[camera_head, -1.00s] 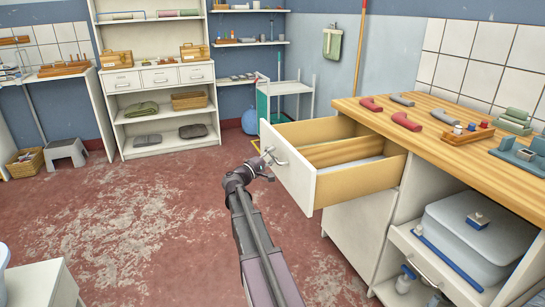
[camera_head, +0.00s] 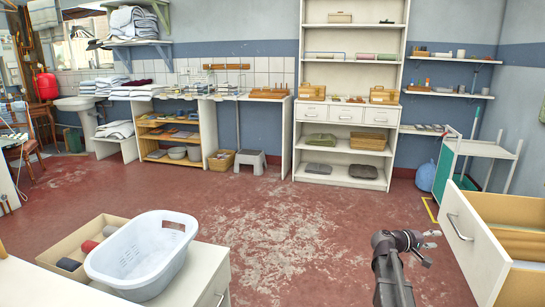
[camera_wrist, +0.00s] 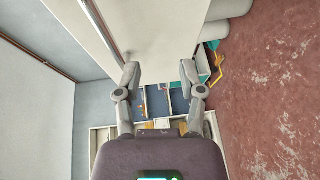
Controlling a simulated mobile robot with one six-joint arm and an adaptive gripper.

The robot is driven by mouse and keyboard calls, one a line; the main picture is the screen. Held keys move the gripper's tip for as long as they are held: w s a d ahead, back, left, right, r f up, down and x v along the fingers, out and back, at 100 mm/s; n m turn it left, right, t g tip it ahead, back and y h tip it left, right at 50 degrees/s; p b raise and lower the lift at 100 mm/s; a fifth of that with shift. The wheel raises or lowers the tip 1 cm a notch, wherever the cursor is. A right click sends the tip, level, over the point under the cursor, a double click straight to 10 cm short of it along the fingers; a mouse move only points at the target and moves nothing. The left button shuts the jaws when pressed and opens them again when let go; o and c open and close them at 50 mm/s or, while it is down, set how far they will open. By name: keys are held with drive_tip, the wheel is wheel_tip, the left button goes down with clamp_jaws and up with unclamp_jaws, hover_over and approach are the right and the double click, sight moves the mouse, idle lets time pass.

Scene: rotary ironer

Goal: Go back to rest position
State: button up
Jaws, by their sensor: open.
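My gripper (camera_head: 428,247) is at the lower right of the head view, in front of the pulled-out white drawer (camera_head: 472,245). Its fingers are open and hold nothing. The drawer handle (camera_head: 459,227) is just right of the fingertips, with a small gap visible. In the wrist view both fingers of my gripper (camera_wrist: 159,73) are spread apart. A white panel and a metal bar (camera_wrist: 100,27), probably the drawer front and its handle, show above and left of them.
A white laundry basket (camera_head: 143,255) and a box with rolls stand on a counter at front left. A white shelf unit (camera_head: 352,90) stands at the back, a green-and-white trolley (camera_head: 485,150) at right. The red floor (camera_head: 270,215) between is clear.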

drive_tip(key=s+a+f+m+y, duration=0.1)
drive_tip(key=s+a+f+y, duration=0.5)
drive_tip(key=a, duration=0.4)
drive_tip(key=s+a+f+m+y, duration=0.1)
drive_tip(key=s+a+f+y, duration=0.25)
drive_tip(key=a+f, duration=0.5)
drive_tip(key=s+a+f+g+y, duration=0.1)
drive_tip(key=s+a+y, duration=0.3)
drive_tip(key=a, duration=0.5)
drive_tip(key=s+a+f+g+y, duration=0.1)
drive_tip(key=s+a+f+y, duration=0.2)
drive_tip(key=a, duration=0.5)
wheel_tip(320, 180, up, 35)
drive_tip(key=p, duration=3.3)
drive_tip(key=shift+s+n, duration=0.35)
drive_tip(key=shift+n, duration=0.05)
drive_tip(key=shift+a+f, duration=0.1)
drive_tip(key=shift+f, duration=0.05)
